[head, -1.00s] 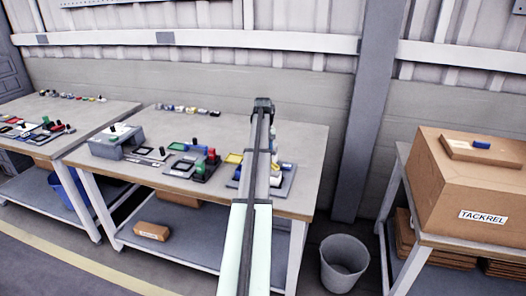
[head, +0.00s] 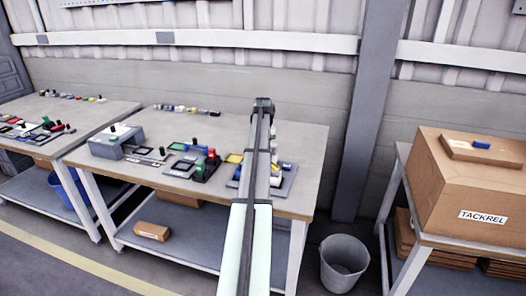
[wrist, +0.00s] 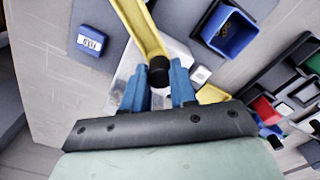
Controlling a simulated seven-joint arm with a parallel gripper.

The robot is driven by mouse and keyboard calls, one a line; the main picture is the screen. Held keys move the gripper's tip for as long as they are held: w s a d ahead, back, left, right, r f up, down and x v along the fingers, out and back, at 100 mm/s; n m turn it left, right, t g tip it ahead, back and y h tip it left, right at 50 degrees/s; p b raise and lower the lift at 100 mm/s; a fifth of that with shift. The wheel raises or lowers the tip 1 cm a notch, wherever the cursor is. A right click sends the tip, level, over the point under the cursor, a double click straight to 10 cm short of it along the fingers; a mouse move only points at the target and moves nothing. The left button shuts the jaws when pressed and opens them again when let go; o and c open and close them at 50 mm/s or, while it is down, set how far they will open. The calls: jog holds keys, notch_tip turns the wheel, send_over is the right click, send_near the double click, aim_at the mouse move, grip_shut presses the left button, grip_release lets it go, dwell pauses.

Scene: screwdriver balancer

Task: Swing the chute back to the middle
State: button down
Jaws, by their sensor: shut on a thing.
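The chute (wrist: 138,22) is a yellow channel running from the top of the wrist view down to a black knob (wrist: 158,75) at its near end. My gripper (wrist: 157,66) has its two blue fingers on either side of this knob and is shut on it. A pale, clear-looking part lies beneath, largely hidden by the fingers. In the head view my arm covers most of this station, and the gripper cannot be made out there.
A blue open bin (wrist: 232,36) stands right of the chute, and a labelled blue block (wrist: 91,41) lies left. Black and red fixtures fill the wrist view's right side. The workbench (head: 305,150) has bare top at its right end. A grey bucket (head: 344,262) stands on the floor.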

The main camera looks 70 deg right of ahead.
jog(key=shift+m, duration=0.4)
jog(key=m, duration=0.4)
jog(key=shift+m, duration=0.3)
jog(key=m, duration=0.5)
jog(key=shift+m, duration=0.3)
jog(key=c, duration=0.9)
grip_release()
notch_tip(320, 180, up, 14)
